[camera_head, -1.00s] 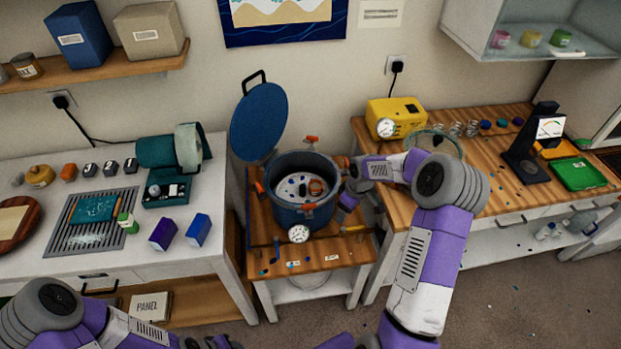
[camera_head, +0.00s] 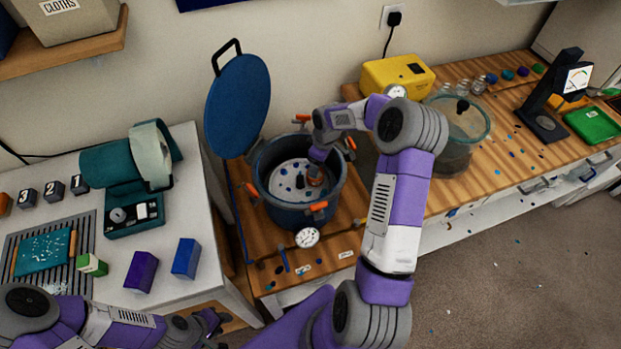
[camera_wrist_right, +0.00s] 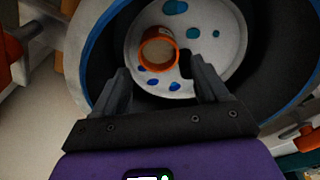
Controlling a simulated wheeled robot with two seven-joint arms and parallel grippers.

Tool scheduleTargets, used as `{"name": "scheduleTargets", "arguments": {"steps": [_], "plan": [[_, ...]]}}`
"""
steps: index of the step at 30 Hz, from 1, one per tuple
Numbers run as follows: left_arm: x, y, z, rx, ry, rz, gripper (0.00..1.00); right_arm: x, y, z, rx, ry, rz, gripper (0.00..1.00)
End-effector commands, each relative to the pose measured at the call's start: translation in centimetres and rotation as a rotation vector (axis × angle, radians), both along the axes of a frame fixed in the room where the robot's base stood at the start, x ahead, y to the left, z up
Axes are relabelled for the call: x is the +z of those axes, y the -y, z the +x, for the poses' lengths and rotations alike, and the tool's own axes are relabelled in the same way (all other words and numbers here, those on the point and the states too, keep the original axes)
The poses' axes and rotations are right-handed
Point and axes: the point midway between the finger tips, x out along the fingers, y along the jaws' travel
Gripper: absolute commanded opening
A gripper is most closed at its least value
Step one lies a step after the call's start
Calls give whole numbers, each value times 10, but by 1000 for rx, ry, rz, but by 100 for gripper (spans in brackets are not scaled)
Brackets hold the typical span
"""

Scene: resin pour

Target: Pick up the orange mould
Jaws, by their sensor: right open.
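The orange mould (camera_wrist_right: 175,54) is a short open ring on the white speckled plate (camera_wrist_right: 218,42) inside the blue pot (camera_head: 272,213). In the head view the mould (camera_head: 315,180) is partly hidden by my right gripper (camera_head: 309,173), which reaches down into the pot. In the right wrist view my right gripper (camera_wrist_right: 164,84) is open, its fingers apart, with the mould ahead of the gap and nothing held. A small dark thing touches or stands beside the mould's right side. My left gripper (camera_head: 212,326) is low at the left, its fingers too small to read.
The pot's blue lid (camera_head: 238,105) stands raised behind it. Orange clamps (camera_head: 314,207) ring the pot's rim, and a gauge (camera_head: 307,238) sits in front. A glass chamber (camera_head: 456,145) stands right of my right arm. Purple (camera_head: 142,272) and blue (camera_head: 186,258) blocks stand on the left bench.

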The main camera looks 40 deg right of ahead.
Motion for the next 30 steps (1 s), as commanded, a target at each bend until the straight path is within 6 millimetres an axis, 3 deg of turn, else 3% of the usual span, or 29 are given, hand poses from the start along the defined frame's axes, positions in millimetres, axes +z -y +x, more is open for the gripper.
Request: {"name": "scheduleTargets", "arguments": {"steps": [19,28,30], "plan": [[-21,0,0,-1,1,0,38,-77,-3,9,1,0,1,73],[-21,0,1,0,1,0,38,-81,-3,10,0,1,0,73],[-21,0,1,0,1,0,38,-81,-3,10,0,1,0,64]]}}
